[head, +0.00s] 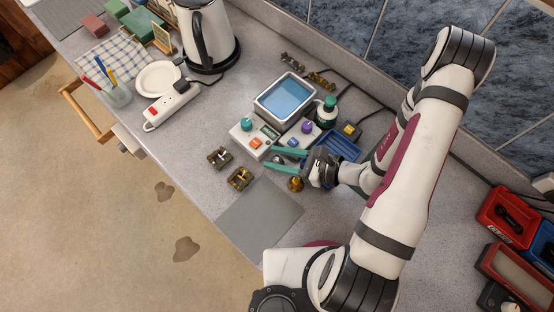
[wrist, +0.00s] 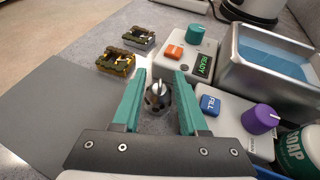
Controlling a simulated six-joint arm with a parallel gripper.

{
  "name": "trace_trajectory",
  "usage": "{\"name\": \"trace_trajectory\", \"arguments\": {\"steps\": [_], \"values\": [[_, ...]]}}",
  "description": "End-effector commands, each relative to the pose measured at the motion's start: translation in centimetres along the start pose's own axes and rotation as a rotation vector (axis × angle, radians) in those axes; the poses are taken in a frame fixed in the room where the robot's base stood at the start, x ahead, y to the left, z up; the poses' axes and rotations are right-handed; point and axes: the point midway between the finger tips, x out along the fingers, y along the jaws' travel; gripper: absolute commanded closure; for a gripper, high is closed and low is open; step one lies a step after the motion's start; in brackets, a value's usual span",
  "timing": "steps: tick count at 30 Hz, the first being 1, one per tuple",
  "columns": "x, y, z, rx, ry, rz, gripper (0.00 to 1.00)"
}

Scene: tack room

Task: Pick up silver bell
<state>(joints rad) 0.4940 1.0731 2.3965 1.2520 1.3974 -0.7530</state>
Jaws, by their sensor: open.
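The silver bell (wrist: 156,96) stands on the counter in the wrist view, with a thin upright handle and a rounded body. My gripper (wrist: 159,82) is open, with one teal finger on each side of the bell; I cannot tell if either finger touches it. In the head view my gripper (head: 269,159) reaches in low from the right, its fingers pointing left. There the bell is small and mostly lost between the fingers. A brass-coloured bell (head: 295,184) stands just beside the gripper, on its near side.
Two metal clasp-like pieces, one dull (head: 219,157) and one brass (head: 239,178), lie left of the fingers. Control boxes with knobs (head: 247,130), a metal water basin (head: 285,96) and a soap bottle (head: 327,112) crowd the far side. A grey mat (head: 260,218) lies clear nearby.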

Motion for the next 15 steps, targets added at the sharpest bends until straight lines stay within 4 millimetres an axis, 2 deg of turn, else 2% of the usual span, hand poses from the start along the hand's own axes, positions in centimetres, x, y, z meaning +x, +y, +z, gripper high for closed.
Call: {"name": "trace_trajectory", "arguments": {"steps": [1,8,15], "values": [[-0.02,0.0,0.0,0.0,0.0,0.0,0.59],[-0.04,0.0,0.0,0.0,0.0,0.0,1.0],[-0.05,0.01,-0.05,0.0,0.002,0.0,1.0]]}}
